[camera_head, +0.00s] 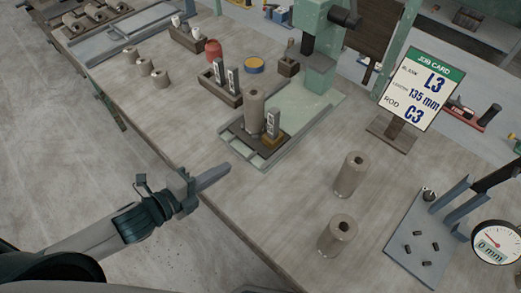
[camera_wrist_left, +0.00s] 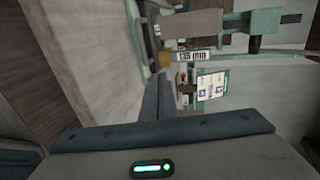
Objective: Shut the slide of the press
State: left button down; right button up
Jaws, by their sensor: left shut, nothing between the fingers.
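The green press (camera_head: 318,75) stands at the back middle of the table. Its slide (camera_head: 240,143) extends toward the front on a pale green base plate (camera_head: 305,103), and a grey-brown clay cylinder (camera_head: 254,110) stands upright on it. A labelled gauge block (camera_head: 272,122) stands beside the cylinder; the left wrist view shows a "135 mm" label (camera_wrist_left: 193,56). My left gripper (camera_head: 228,169) is shut and empty, in front and left of the slide, apart from it near the table's edge. Its fingers (camera_wrist_left: 156,100) point toward the press in the left wrist view. My right gripper is not in view.
Two clay cylinders (camera_head: 348,175) stand front right of the slide. A job card (camera_head: 418,88) reads L3, 135 mm, C3. A blue-grey fixture (camera_head: 432,225) and a dial (camera_head: 495,243) are at right. A rack (camera_head: 222,92) with labelled blocks sits behind the slide. The front-left table strip is clear.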

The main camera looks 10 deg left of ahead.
aim_at(265, 142)
pick_arm(q)
jog(key=shift+a+f, duration=0.1)
jog(key=shift+f, duration=0.1)
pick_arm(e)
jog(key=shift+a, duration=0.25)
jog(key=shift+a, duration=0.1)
pick_arm(q)
jog(key=shift+w, duration=0.1)
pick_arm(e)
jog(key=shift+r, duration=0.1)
